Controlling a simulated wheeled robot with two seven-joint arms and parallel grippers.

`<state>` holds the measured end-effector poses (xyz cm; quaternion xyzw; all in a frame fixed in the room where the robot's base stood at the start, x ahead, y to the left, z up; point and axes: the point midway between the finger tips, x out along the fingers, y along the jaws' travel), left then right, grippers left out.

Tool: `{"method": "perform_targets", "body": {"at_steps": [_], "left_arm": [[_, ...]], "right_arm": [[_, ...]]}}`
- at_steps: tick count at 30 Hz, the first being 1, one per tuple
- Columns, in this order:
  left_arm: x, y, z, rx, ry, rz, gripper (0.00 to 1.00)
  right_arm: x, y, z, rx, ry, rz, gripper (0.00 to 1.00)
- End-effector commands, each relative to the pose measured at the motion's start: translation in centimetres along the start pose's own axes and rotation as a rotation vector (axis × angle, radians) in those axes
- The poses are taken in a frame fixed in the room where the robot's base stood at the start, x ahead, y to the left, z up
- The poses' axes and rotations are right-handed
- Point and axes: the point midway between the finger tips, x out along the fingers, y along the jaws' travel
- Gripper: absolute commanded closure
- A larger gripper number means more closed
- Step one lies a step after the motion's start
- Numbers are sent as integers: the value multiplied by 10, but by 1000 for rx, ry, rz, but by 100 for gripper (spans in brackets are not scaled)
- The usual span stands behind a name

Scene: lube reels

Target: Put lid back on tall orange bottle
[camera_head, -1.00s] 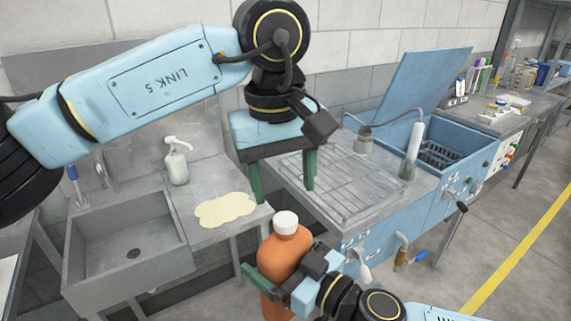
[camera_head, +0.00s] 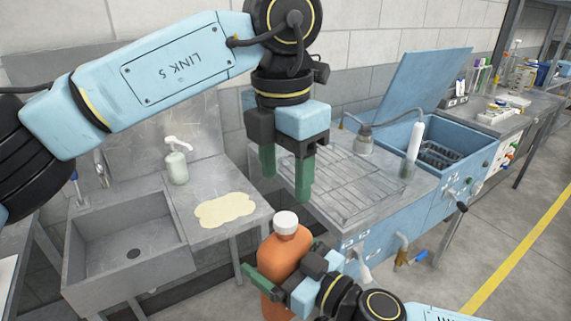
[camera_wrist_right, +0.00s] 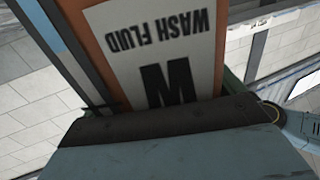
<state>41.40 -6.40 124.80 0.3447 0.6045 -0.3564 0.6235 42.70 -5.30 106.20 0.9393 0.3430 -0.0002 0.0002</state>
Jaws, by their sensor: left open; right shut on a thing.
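The tall orange bottle (camera_head: 285,255) stands upright in the head view, with a white lid (camera_head: 286,222) sitting on its neck. My right gripper (camera_head: 272,285) is shut around the bottle's body. In the right wrist view the bottle's label (camera_wrist_right: 160,50) fills the space between the fingers and reads "WASH FLUID". My left gripper (camera_head: 286,178) is open and empty, its green fingers pointing down above the lid. A gap shows between the fingertips and the lid. I cannot tell how firmly the lid is seated.
A grey sink (camera_head: 130,240) is at the left, with a white-topped soap dispenser (camera_head: 177,163) and a pale spill (camera_head: 225,209) on its counter. A grated metal worktop (camera_head: 345,185) and a blue tank with a raised lid (camera_head: 425,85) stand at the right.

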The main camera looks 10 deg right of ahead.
Motion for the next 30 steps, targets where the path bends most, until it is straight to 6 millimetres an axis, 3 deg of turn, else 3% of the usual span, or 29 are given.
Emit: {"method": "perform_targets", "body": {"at_steps": [9, 15, 21, 30], "left_arm": [[-5, -1, 1, -608, 18, 6, 43], [-6, -1, 1, -893, 25, 13, 43], [-7, -1, 1, -1025, 28, 18, 43], [-7, -1, 1, -1039, 28, 18, 43]], "right_arm": [[0, 0, -2, -1, 4, -1, 69], [0, 0, -2, -1, 4, -1, 69], [0, 0, -2, -1, 4, -1, 69], [0, 0, -2, -1, 4, -1, 69]]}}
